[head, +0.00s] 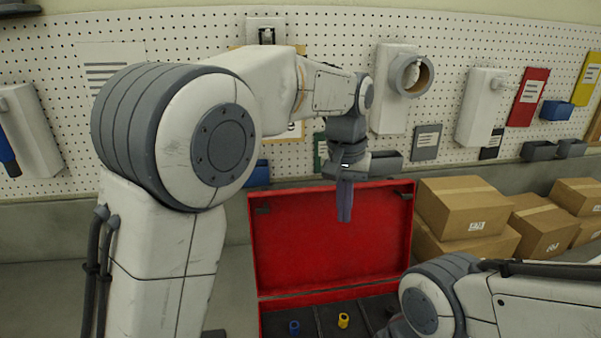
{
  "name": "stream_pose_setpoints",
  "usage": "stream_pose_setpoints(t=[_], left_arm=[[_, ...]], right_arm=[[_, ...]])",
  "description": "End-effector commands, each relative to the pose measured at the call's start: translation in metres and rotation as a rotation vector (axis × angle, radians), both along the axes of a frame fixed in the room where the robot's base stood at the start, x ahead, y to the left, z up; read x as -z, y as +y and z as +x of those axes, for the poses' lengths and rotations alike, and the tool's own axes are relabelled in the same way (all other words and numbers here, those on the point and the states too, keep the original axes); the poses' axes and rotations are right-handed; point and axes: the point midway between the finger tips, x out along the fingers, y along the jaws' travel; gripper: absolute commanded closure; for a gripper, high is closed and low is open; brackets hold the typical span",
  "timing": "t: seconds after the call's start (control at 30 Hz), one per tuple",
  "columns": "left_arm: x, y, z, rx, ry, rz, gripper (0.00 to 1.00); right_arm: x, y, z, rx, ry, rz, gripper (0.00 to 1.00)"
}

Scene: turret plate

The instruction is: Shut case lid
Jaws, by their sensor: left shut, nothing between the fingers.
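The red case stands open in front of me, its lid (330,245) raised upright and its inner face toward me. The case's lower part (325,295) shows at the bottom edge, with a dark compartmented inside. My left gripper (344,218) points down in front of the upper part of the lid, fingers shut together and empty. I cannot tell whether it touches the lid. My right arm comes in from the right over the right part of the case; its gripper is out of view. The front of the case is cut off by the frame.
A blue piece (294,327) and a yellow piece (343,320) stand in the case's compartments. Cardboard boxes (465,208) are stacked right of the lid. A white pegboard (330,55) with hung bins and panels closes off the back.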

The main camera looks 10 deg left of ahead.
Motion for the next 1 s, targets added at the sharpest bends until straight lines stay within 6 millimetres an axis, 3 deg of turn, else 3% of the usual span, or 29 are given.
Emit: stream_pose_setpoints(t=[0.03,0.2,0.4,0.53,0.7,1.0], left_arm=[[-0.014,0.012,0.026,-0.059,-0.003,0.004,1.0],[-0.041,0.058,0.091,-0.237,-0.012,0.02,1.0],[-0.057,0.114,0.134,-0.413,-0.019,0.036,1.0],[-0.061,0.134,0.145,-0.474,-0.023,0.04,1.0],[-0.056,0.142,0.148,-0.5,-0.024,0.042,1.0],[-0.005,0.144,0.151,-0.497,-0.022,0.042,1.0]], right_arm=[[-0.011,0.0,0.0,-0.001,0.0,0.0,0.5],[-0.028,0.0,0.0,-0.002,0.0,0.0,0.5],[-0.042,0.0,0.0,-0.003,0.0,0.0,0.5],[-0.046,0.0,0.0,-0.004,0.0,0.0,0.5],[-0.044,0.0,0.0,-0.004,0.0,0.0,0.5],[-0.033,0.0,0.0,-0.002,0.0,0.0,0.5]])
